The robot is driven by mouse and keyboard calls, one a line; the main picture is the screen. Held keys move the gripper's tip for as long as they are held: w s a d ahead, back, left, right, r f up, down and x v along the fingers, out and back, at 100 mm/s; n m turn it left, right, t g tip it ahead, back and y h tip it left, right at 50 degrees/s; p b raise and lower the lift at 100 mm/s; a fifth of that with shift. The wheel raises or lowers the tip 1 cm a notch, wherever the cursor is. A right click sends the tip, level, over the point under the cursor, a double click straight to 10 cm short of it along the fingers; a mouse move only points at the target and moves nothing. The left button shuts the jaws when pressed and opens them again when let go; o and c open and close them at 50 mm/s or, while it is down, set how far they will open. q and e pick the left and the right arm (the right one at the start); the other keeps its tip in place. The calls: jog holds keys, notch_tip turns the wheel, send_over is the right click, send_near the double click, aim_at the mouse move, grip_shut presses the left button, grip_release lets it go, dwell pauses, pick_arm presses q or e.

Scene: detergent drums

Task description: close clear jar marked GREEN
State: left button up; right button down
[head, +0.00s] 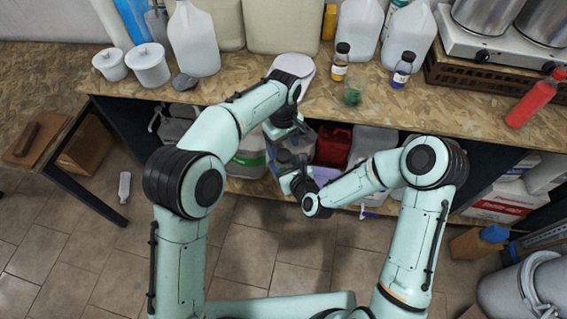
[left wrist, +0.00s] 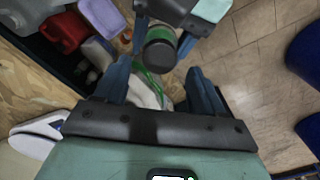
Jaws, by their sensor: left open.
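A small clear container with green in it (head: 352,97) stands on the counter in the head view; I cannot read any marking or make out a lid. In the left wrist view a round, dark-topped piece with a green edge (left wrist: 161,48) sits between the fingers of my right gripper (left wrist: 165,35); I cannot tell if it is a jar or only a lid. My right gripper also shows in the head view (head: 292,180). My left gripper (left wrist: 160,85) is open and empty, facing that piece and apart from it. In the head view my left gripper (head: 284,130) hangs before the counter edge.
Dark-capped bottles with a yellow label (head: 340,68) and a blue-violet label (head: 402,72) stand near the green container. A lower shelf holds a red container (head: 333,146).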

aim_at(283, 154)
pick_arm(q)
jog(key=shift+f, duration=1.8)
